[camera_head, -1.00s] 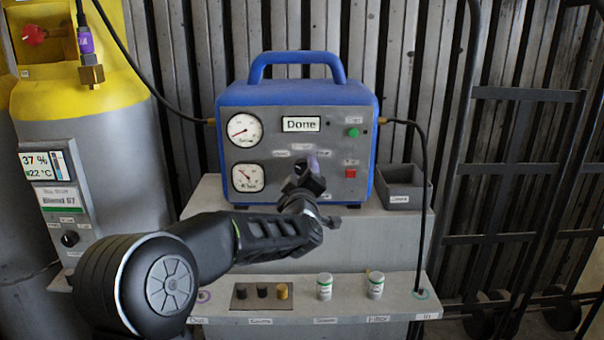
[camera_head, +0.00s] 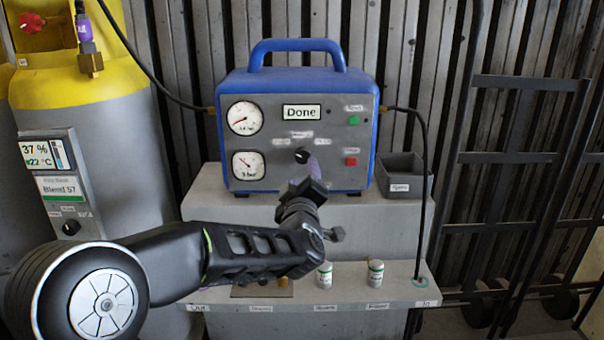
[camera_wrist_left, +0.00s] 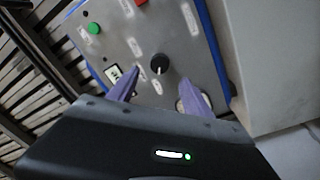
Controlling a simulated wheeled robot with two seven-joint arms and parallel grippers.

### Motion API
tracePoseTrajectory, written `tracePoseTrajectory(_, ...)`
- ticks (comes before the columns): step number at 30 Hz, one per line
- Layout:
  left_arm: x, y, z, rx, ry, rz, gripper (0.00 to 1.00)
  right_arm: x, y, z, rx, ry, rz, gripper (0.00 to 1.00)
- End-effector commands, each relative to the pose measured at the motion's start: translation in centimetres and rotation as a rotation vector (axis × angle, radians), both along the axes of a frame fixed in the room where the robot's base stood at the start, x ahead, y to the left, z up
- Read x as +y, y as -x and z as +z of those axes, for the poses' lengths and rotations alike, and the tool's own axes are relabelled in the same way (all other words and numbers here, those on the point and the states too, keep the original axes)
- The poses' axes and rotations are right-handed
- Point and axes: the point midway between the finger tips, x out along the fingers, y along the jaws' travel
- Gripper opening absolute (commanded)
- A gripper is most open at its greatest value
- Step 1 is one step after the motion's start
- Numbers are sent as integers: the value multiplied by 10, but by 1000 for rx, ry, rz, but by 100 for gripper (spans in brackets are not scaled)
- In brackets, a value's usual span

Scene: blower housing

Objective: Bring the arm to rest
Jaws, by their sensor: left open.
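My left gripper (camera_head: 312,172) is in front of the lower face of the blue recovery machine (camera_head: 366,104), a little below its black selector knob (camera_head: 302,156). In the left wrist view my two purple fingers (camera_wrist_left: 158,88) are spread apart with nothing between them. The knob (camera_wrist_left: 159,64) shows beyond the fingertips, apart from them. The machine's display reads "Done". My left arm crosses the lower left of the head view and hides part of the shelf. My right gripper is not in view.
Two small white vials (camera_head: 375,273) stand on the front shelf (camera_head: 398,291). A grey bin (camera_head: 405,186) sits right of the machine. A yellow-topped cylinder (camera_head: 100,130) stands left. Black hoses run from both machine sides. A hand truck (camera_head: 530,155) stands at the right.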

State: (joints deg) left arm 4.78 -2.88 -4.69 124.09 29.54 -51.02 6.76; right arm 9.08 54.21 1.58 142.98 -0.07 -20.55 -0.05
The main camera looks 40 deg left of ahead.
Motion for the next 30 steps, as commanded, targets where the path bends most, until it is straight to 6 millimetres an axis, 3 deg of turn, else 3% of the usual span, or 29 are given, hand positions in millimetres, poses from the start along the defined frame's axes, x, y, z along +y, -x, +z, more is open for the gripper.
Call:
tracePoseTrajectory(14, -1, -2, -2, 10, -2, -8, 58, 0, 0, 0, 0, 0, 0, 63)
tracePoseTrajectory(18, -22, -11, -19, 85, -30, -94, 58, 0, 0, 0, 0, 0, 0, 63)
tracePoseTrajectory(20, -38, -17, -38, 141, -45, -147, 58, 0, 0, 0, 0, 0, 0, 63)
tracePoseTrajectory(23, -71, -28, -85, 257, -65, -250, 58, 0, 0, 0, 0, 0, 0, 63)
tracePoseTrajectory(27, -127, -29, -177, 465, -88, -422, 58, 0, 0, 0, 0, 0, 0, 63)
tracePoseTrajectory(30, -169, -15, -249, 623, -93, -553, 58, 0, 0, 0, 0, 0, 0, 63)
